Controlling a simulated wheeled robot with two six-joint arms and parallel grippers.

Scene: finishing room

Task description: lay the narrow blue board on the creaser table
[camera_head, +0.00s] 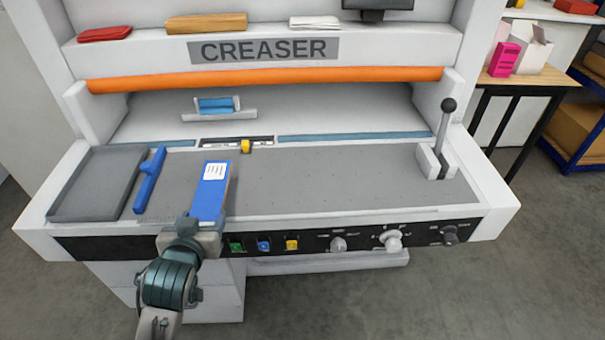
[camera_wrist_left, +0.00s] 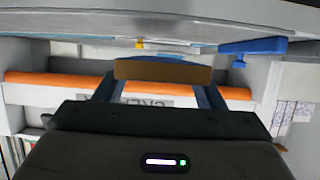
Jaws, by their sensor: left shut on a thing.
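The narrow blue board (camera_head: 209,199) has a white label on its upper face and a brown edge. My left gripper (camera_head: 202,226) is shut on its near end, and the board points away from me over the front left part of the creaser table (camera_head: 330,186). In the left wrist view the board (camera_wrist_left: 163,71) shows end-on between the two fingers. Whether the board touches the grey table surface or hangs just above it, I cannot tell. My right gripper is not in view.
A dark grey tray (camera_head: 97,184) and a blue-handled tool (camera_head: 150,180) lie left of the board. An orange roller (camera_head: 265,78) spans the back. A lever (camera_head: 445,135) stands at the right. The table's middle is clear. Buttons and knobs line the front edge.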

